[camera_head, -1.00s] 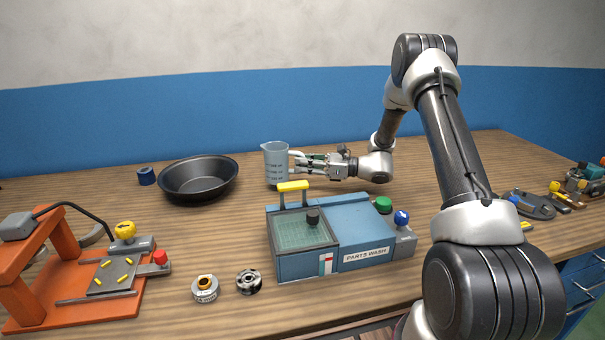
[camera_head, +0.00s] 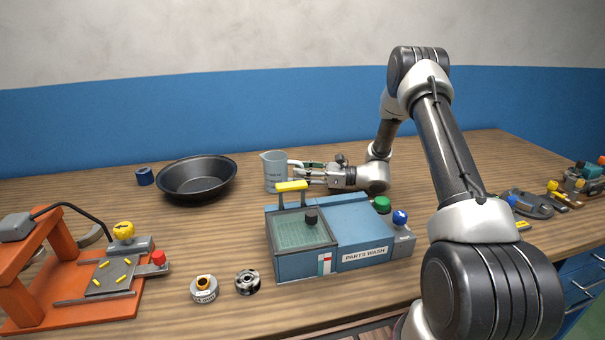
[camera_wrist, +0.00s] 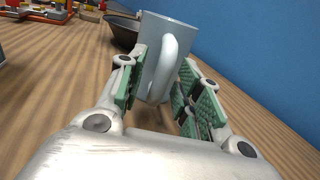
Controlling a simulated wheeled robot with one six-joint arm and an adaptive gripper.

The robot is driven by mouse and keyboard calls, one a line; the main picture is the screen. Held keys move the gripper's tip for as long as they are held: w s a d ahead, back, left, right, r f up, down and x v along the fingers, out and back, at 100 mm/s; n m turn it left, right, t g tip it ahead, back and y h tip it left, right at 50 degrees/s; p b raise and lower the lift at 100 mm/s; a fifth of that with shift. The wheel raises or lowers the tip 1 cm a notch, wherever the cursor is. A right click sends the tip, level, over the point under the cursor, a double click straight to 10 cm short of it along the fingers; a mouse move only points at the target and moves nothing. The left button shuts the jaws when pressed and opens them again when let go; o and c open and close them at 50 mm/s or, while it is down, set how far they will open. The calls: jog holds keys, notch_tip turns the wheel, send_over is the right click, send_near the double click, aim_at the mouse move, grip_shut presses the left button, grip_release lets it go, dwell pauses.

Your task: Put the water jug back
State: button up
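The water jug (camera_head: 273,171), a pale blue-grey measuring jug with markings, stands upright at the back of the wooden bench. My gripper (camera_head: 295,171) reaches in from its right, low over the bench. In the wrist view the jug (camera_wrist: 182,33) is straight ahead, with its handle (camera_wrist: 165,70) between the green finger pads of my gripper (camera_wrist: 163,62). The pads look spread, with a gap beside the handle, so my gripper appears open around it. The jug's far side is hidden.
A black pan (camera_head: 197,180) lies left of the jug, with a blue cylinder (camera_head: 145,176) beyond it. The blue parts washer (camera_head: 345,235), with a yellow handle (camera_head: 291,186), stands in front of the jug. An orange fixture (camera_head: 75,270) is at left.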

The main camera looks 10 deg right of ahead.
jog(key=shift+r, duration=0.2)
jog(key=v, duration=1.2)
jog(key=shift+f, duration=0.15)
jog(key=s+a+r+n+g+h, duration=0.3)
jog(key=s+r+n+g, duration=0.15)
jog(key=s+r, duration=0.3)
jog(key=s+a+r+n+g+h, duration=0.3)
jog(key=s+r+n, duration=0.3)
jog(key=s, duration=0.3)
jog(key=s+d+r+n+t+h, duration=0.1)
jog(key=s+d+r+n+h, duration=0.1)
jog(key=s, duration=0.4)
jog(key=s+d+r+n+t+h, duration=0.2)
jog(key=s+d+r+n+h, duration=0.1)
jog(key=s+d+n+h, duration=0.1)
jog(key=s+d+r+n+t+h, duration=0.2)
jog(key=s+d+n+h, duration=0.2)
jog(key=s, duration=0.5)
jog(key=shift+s+r+n+h, duration=0.2)
jog(key=shift+r+n+h, duration=0.15)
jog(key=shift+n, duration=0.6)
